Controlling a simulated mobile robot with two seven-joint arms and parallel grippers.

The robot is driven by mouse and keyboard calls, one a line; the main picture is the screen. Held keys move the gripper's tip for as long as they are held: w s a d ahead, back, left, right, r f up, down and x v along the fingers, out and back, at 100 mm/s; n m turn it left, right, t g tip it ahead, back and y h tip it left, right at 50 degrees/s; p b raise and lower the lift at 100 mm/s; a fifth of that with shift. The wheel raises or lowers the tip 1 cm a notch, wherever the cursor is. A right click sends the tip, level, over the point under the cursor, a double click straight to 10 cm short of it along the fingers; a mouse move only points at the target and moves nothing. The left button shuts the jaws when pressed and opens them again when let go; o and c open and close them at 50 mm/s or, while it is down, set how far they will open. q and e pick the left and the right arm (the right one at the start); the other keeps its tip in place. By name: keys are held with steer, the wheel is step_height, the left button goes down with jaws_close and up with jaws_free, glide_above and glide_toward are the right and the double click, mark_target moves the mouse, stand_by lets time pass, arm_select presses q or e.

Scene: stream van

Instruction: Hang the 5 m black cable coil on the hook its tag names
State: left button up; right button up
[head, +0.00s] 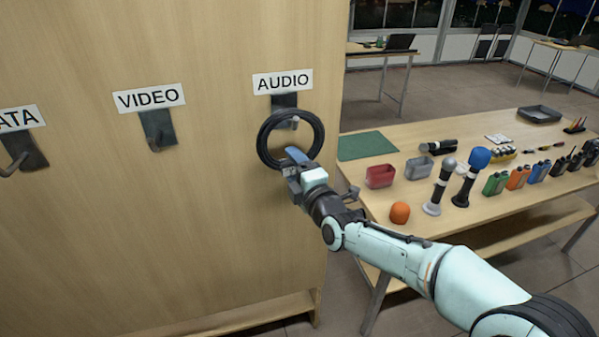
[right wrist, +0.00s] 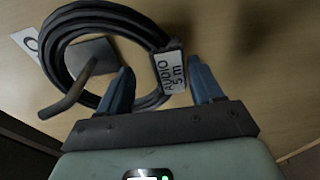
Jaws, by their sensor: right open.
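The black cable coil (head: 263,143) hangs upright at the hook (head: 287,102) under the AUDIO sign (head: 282,82) on the wooden panel. In the right wrist view the coil (right wrist: 62,62) loops around the hook (right wrist: 72,95), and its white tag (right wrist: 172,72) reads "AUDIO 5 m". My right gripper (head: 291,158) is at the coil's lower part. In the right wrist view its blue fingers (right wrist: 160,92) stand apart, one on each side of the tagged stretch, open. Whether a finger touches the coil, I cannot tell. My left gripper is not in view.
Empty hooks sit under the VIDEO sign (head: 158,128) and the DATA sign (head: 22,152), whose first letter is cut off. A wooden table (head: 370,205) right of the panel holds microphones, bins and several small coloured devices. My right arm reaches across its front corner.

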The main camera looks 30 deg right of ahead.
arm_select(q)
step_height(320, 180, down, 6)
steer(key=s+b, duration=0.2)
steer(key=b, duration=0.4)
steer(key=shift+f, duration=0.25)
arm_select(e)
steer(key=s+a, duration=0.3)
steer(key=s, duration=1.8)
